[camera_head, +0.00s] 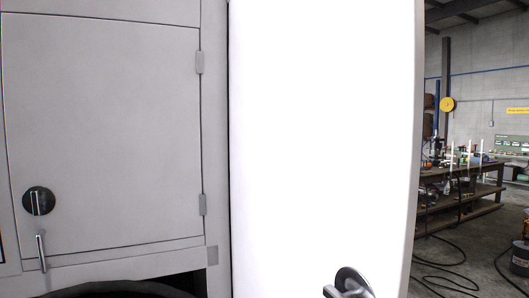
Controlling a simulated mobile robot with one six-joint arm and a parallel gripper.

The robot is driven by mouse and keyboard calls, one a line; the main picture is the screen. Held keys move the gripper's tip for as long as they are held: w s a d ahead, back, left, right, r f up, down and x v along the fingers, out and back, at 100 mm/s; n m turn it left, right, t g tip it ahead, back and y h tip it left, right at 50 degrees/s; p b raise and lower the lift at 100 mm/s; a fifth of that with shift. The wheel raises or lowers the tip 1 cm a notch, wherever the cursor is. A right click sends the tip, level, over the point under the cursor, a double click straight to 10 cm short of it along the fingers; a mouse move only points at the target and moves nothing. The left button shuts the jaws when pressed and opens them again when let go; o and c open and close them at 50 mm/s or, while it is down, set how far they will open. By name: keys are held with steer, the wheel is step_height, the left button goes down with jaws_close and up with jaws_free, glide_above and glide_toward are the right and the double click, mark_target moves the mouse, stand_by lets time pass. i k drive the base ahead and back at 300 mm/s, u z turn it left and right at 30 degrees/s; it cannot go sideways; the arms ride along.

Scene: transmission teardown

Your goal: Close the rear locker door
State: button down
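A tall, bright white panel (325,140) fills the middle of the view, close to the camera. It looks like a door standing open, with a dark round fitting and lever handle (350,283) near its lower right, cut off by the bottom edge. To its left, a grey locker door (105,130) lies flush in its frame and looks closed. It has a round dark latch (39,201) at lower left and hinges on its right side. I cannot tell for sure which one is the rear locker door. My gripper is not in view.
A small bar handle (41,252) sits below the grey door's latch. A dark round opening (120,290) shows at the bottom left. Beyond the white panel, at right, are a cluttered workbench (465,190), cables on the floor (450,260) and a drum (519,258).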

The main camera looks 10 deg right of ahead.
mark_target(326, 97)
steer(key=z, duration=0.15)
steer(key=k, duration=0.55)
steer(key=u, duration=0.9)
steer(key=k, duration=1.5)
steer(key=z, duration=0.75)
steer(key=i, duration=1.5)
steer(key=z, duration=0.05)
